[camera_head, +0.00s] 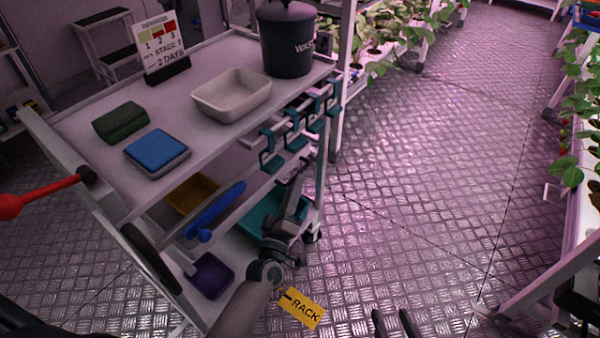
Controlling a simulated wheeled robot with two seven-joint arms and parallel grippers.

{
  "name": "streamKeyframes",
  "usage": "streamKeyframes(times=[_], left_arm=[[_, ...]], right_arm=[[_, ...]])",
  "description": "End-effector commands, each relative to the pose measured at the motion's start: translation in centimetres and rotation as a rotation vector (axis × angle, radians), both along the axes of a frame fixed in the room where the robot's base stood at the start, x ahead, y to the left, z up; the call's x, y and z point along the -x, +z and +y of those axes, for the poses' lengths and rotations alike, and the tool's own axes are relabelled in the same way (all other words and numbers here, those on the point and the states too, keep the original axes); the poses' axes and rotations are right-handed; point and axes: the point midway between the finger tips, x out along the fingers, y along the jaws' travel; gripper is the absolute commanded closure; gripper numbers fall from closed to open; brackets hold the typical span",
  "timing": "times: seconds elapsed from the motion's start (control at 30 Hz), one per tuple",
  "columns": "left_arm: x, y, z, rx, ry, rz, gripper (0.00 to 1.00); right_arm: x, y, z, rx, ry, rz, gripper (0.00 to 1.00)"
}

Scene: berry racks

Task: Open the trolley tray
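The white trolley (75,130) stands at the left with a flat top shelf. Below the top, a pale shelf or tray edge carries a blue bar handle (214,211) on the trolley's near side. Whether this tray is pulled out is hard to tell. My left gripper (297,183) reaches up from the bottom beside the trolley's right side, close under the teal clips (292,140). Its fingers are small and dark against the trolley, so their opening and any contact are unclear. My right gripper (394,322) shows two dark fingertips apart at the bottom edge, empty, away from the trolley.
On the trolley top are a white basin (232,95), black bin (287,40), blue block (157,151), green block (120,122) and sign (160,47). A red-knobbed lever (40,195) sticks out left. Floor right is clear.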

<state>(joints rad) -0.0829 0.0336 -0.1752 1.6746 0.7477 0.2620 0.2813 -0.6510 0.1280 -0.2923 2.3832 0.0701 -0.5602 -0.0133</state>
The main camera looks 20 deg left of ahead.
Motion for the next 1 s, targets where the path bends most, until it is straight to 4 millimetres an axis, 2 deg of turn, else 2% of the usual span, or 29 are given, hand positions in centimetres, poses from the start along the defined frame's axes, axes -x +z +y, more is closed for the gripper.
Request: streamKeyframes(times=[0.1, 0.33, 0.73, 0.77, 0.8, 0.83, 1.0], left_arm=[[-2.0, 0.5, 0.0, 0.000, 0.000, -0.001, 0.83], [-4.3, 0.9, 0.0, 0.001, 0.000, 0.000, 0.83], [-4.8, 1.0, 0.0, 0.000, 0.000, 0.001, 0.83], [-4.8, 1.0, 0.0, 0.000, 0.000, 0.001, 0.85], [-4.7, 1.0, 0.0, 0.000, 0.000, 0.001, 0.95], [-4.7, 1.0, 0.0, 0.000, 0.001, 0.001, 1.00], [-4.7, 1.0, 0.0, 0.000, 0.000, 0.001, 1.00]], right_arm=[[-0.1, 0.3, 0.2, -0.007, 0.001, -0.021, 0.61], [-0.3, 0.9, 0.6, -0.018, 0.003, -0.053, 0.61], [-0.4, 1.1, 0.5, -0.019, 0.002, -0.064, 0.61], [-0.4, 1.1, 0.5, -0.019, 0.001, -0.064, 0.61], [-0.4, 1.1, 0.5, -0.019, 0.001, -0.063, 0.61], [-0.4, 1.1, 0.5, -0.019, 0.001, -0.063, 0.61], [-0.4, 1.0, 0.4, -0.018, 0.000, -0.061, 0.61]])
